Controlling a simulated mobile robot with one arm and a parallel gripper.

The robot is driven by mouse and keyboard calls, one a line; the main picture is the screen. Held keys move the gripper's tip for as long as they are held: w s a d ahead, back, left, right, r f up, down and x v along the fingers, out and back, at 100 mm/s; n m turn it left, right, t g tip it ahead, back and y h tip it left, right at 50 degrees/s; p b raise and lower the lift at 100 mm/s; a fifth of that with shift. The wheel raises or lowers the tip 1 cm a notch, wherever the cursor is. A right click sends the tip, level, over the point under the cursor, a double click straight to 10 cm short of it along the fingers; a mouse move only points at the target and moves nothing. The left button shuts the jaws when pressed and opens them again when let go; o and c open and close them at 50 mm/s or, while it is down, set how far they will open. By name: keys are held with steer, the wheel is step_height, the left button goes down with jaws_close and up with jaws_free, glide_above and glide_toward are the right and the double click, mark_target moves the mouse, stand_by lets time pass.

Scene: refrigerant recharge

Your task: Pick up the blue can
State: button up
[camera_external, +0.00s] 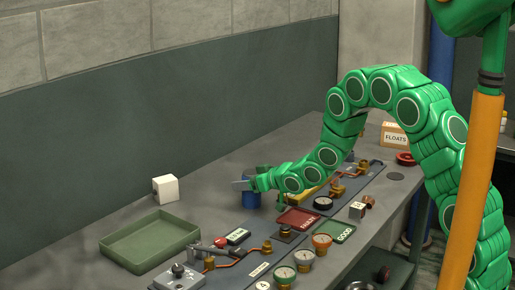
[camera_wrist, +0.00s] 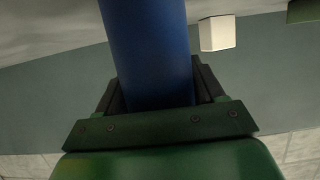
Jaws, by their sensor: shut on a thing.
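The blue can (camera_external: 251,200) is upright at the back of the bench, near the wall, in the external view. My gripper (camera_external: 247,185) is at the can's upper part, coming from the right. In the wrist view the blue can (camera_wrist: 150,50) fills the space between the dark fingers of my gripper (camera_wrist: 155,95), which are shut on it. The can's base is partly hard to see, so I cannot tell whether it touches the bench.
A white block (camera_external: 166,188) and an empty green tray (camera_external: 150,242) stand to the left. Gauges, copper fittings and a red tray (camera_external: 298,219) lie in front. A FLOATS box (camera_external: 394,136) is at the far right. The bench between block and can is clear.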

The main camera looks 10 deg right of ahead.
mark_target(247, 171)
steer(key=shift+r, duration=0.1)
step_height(247, 171, up, 4)
steer(key=shift+f, duration=0.25)
steer(key=s+d+r, duration=0.6)
steer(key=s+r, duration=0.3)
steer(key=s, duration=0.3)
steer(key=shift+d+r, duration=0.25)
steer(key=shift+d, duration=0.15)
